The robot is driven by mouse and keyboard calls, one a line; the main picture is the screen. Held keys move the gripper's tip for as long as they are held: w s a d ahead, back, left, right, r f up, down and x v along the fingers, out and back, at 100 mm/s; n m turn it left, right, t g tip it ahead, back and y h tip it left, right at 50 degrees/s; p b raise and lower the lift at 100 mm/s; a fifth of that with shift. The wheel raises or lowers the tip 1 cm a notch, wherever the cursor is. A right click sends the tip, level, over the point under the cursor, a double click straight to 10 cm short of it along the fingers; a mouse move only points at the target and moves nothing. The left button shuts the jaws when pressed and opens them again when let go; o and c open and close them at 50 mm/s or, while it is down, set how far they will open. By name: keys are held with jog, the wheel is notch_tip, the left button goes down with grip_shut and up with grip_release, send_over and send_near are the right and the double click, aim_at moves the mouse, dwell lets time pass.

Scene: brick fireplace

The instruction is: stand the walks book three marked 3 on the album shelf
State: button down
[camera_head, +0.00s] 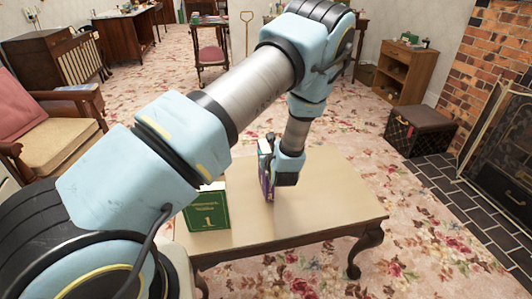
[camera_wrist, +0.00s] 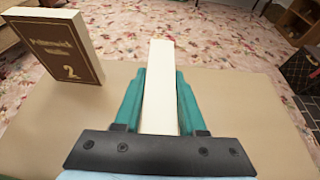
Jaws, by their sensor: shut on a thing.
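My gripper (camera_head: 284,176) is shut on a purple book (camera_head: 266,168) above or on the table. In the wrist view its teal fingers (camera_wrist: 162,80) press on both sides of the book's pale page edge (camera_wrist: 161,105). The number on this held book is not visible, and I cannot tell whether its bottom touches the table. A brown book marked 2 (camera_wrist: 60,50) stands upright to its left in the wrist view. A wooden shelf unit (camera_head: 405,72) stands by the far right wall, also partly seen in the wrist view (camera_wrist: 297,20). I cannot tell whether it is the album shelf.
A green book marked 1 (camera_head: 207,208) stands on the table (camera_head: 330,205), partly behind my arm. The table's right side is bare. A dark chest (camera_head: 420,130) and the fireplace (camera_head: 505,130) are at right, an armchair (camera_head: 50,125) at left. Flowered carpet lies open between.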

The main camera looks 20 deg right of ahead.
jog(key=shift+f, duration=0.15)
jog(key=shift+c, duration=2.4)
grip_release()
